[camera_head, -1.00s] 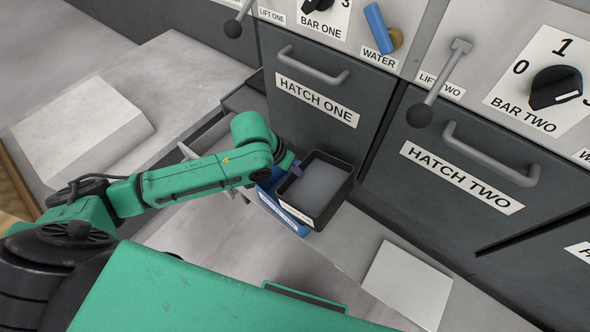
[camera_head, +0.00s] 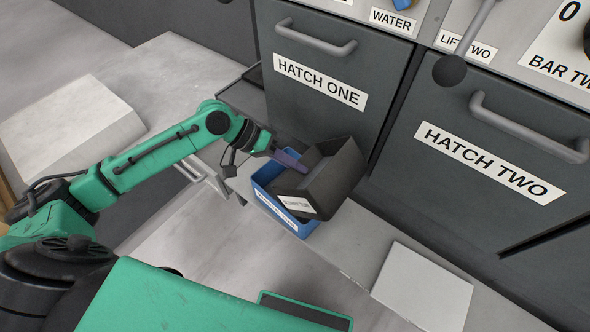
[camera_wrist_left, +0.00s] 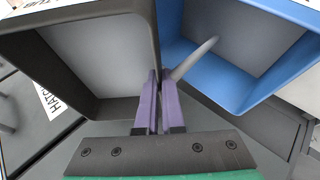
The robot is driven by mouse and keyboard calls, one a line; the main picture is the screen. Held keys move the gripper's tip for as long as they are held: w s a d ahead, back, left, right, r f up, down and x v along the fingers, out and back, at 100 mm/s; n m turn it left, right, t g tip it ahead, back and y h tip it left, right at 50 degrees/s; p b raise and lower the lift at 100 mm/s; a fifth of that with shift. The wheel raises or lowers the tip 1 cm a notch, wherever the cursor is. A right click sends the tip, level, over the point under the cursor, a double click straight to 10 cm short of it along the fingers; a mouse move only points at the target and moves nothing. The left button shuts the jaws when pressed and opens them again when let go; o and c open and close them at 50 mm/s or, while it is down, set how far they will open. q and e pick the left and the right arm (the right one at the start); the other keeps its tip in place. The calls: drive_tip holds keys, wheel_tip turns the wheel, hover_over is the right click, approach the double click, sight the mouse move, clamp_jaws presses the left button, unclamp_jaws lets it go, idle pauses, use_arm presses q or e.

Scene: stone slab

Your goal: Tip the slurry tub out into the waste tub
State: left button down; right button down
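The dark slurry tub (camera_head: 335,178) is tilted steeply above the blue waste tub (camera_head: 262,188), its labelled side low over the blue rim. My left gripper (camera_head: 288,158) has its purple fingers closed on the slurry tub's rim. In the left wrist view the slurry tub (camera_wrist_left: 148,50) is on the left, with a grey surface inside. The waste tub (camera_wrist_left: 180,60) is on the right, with grey inside. A curved grey strand runs from near the fingertips (camera_wrist_left: 155,95) into the waste tub; it looks like slurry pouring. My right gripper is out of view.
The hatch one door (camera_head: 330,75) and hatch two door (camera_head: 500,150), with bar handles, stand close behind the tubs. A pale square slab (camera_head: 425,285) lies on the ledge to the right. A pale block (camera_head: 70,125) sits at the left.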

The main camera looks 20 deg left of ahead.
use_arm(q)
drive_tip(key=shift+f+h+b, duration=0.25)
drive_tip(key=shift+h+b, duration=0.25)
drive_tip(key=shift+b, duration=0.2)
drive_tip(key=shift+h, duration=0.3)
drive_tip(key=shift+n+g+h+b, duration=0.4)
drive_tip(key=shift+n+h+b, duration=0.1)
drive_tip(key=shift+h, duration=0.5)
drive_tip(key=shift+h+b, duration=0.35)
drive_tip(key=shift+h, duration=0.15)
drive_tip(key=n+h+b, duration=0.1)
drive_tip(key=h+b, duration=0.2)
drive_tip(key=h, duration=0.1)
drive_tip(key=shift+d+r+n, duration=0.1)
drive_tip(key=shift+n, duration=0.3)
drive_tip(key=shift+r+n+h+b, duration=0.25)
drive_tip(key=shift+n+h+b, duration=0.15)
drive_tip(key=shift+h+b, duration=0.4)
